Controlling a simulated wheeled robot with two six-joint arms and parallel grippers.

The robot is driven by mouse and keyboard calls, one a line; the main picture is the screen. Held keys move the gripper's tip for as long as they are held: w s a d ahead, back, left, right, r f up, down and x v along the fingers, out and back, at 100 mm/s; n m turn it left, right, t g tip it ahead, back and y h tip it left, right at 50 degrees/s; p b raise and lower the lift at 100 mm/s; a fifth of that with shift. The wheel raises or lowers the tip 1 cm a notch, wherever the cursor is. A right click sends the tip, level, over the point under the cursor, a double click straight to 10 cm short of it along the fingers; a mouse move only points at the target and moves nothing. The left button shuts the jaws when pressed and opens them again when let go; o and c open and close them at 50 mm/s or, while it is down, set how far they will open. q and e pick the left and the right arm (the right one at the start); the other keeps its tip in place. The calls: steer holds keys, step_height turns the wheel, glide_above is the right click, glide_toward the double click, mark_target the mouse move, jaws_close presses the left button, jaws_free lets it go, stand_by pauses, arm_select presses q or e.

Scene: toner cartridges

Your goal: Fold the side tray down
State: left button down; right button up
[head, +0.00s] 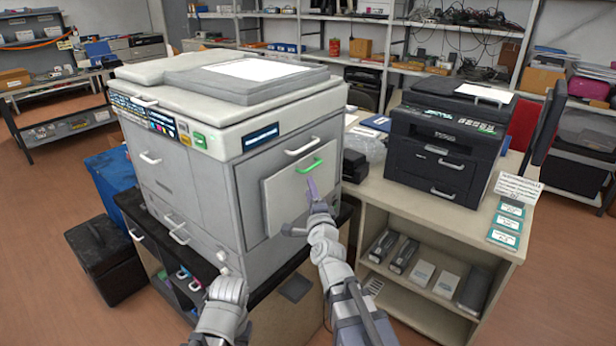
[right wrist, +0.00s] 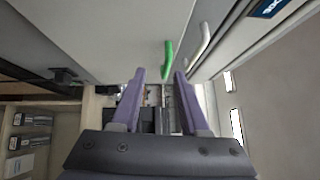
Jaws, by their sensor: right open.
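The side tray (head: 285,200) is a light grey panel standing upright against the side of the big copier (head: 250,170). Its green handle (head: 310,165) is near the panel's top edge; the handle also shows in the right wrist view (right wrist: 168,58). My right gripper (head: 312,186) has purple fingers and is in front of the panel, just below the handle. In the right wrist view my right gripper (right wrist: 160,74) is open and empty, with the green handle just beyond the fingertips. My left gripper (head: 222,262) is low by the copier's front corner; its jaws are not clear.
A white handle (head: 302,146) is on the copier above the tray. A black printer (head: 445,140) stands on the shelf unit at right, holding boxes (head: 420,272). A black case (head: 105,255) is on the floor at left.

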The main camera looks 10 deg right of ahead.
mark_target(312, 171)
steer(key=shift+m+h, duration=0.5)
steer(key=shift+m, duration=0.2)
steer(key=w+d, duration=0.1)
steer(key=w, duration=0.1)
steer(key=w+r, duration=0.1)
steer(key=w, duration=0.2)
steer(key=w+d+p, duration=0.1)
steer(key=w, duration=0.1)
steer(key=shift+w+d+r, duration=0.3)
steer(key=shift+w+r, duration=0.05)
steer(key=shift+w, duration=0.05)
jaws_close()
stand_by(0.7)
